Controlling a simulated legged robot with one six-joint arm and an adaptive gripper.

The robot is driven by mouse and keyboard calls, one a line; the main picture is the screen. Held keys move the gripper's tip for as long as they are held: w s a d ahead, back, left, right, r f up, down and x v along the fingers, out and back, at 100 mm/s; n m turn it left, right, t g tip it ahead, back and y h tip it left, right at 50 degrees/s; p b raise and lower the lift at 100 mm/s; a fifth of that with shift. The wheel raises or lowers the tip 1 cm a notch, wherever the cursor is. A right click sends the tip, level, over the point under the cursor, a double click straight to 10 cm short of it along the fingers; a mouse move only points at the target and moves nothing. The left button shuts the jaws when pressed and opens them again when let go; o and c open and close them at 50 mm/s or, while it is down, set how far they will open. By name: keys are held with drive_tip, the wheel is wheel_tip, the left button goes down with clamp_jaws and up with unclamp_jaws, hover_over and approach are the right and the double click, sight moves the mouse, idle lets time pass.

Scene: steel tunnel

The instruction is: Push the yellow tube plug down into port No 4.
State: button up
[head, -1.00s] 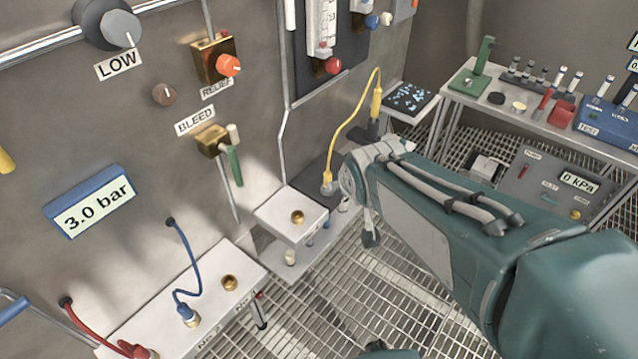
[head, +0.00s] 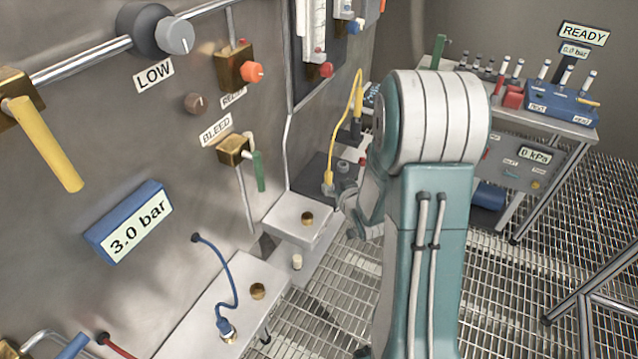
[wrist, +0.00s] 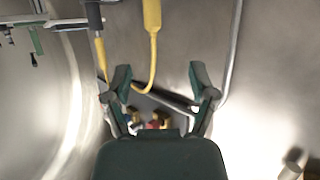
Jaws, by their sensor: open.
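The yellow tube (head: 352,100) loops down beside the wall, from a yellow grip (head: 358,103) in a dark holder to the yellow plug (head: 328,182) at its lower end, above a dark block. My gripper (wrist: 160,82) is open in the wrist view, its two fingers apart with nothing held. The yellow tube (wrist: 153,60) passes just beyond the fingertips there. In the head view my arm hides most of the gripper, near the yellow plug. Brass ports show on the white boxes, one nearer (head: 258,291) and one farther (head: 307,218). I cannot read which is No 4.
A blue tube plug (head: 225,325) stands on the nearer white box (head: 205,318). The wall carries a blue 3.0 bar display (head: 130,222) and a green-handled bleed valve (head: 258,170). A bench (head: 560,128) stands at right. Grated floor is open at lower right.

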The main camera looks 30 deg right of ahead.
sight(329, 175)
drive_tip(key=w+d, duration=0.1)
drive_tip(key=w+d+f, duration=0.1)
drive_tip(key=w, duration=0.1)
drive_tip(key=w+f, duration=0.1)
drive_tip(key=shift+w+d+f, duration=0.1)
drive_tip(key=shift+w+d, duration=0.2)
drive_tip(key=shift+d, duration=0.1)
drive_tip(key=shift+w+a, duration=0.2)
drive_tip(key=shift+a, duration=0.1)
drive_tip(key=w+f, duration=0.1)
drive_tip(key=w+a, duration=0.1)
drive_tip(key=w, duration=0.1)
drive_tip(key=shift+a+f, duration=0.2)
drive_tip(key=shift+f, duration=0.2)
drive_tip(key=shift+w+d+f, duration=0.3)
drive_tip(key=shift+w+d, duration=0.3)
drive_tip(key=shift+w, duration=0.1)
drive_tip(key=shift+d, duration=0.4)
drive_tip(key=shift+a, duration=0.5)
clamp_jaws()
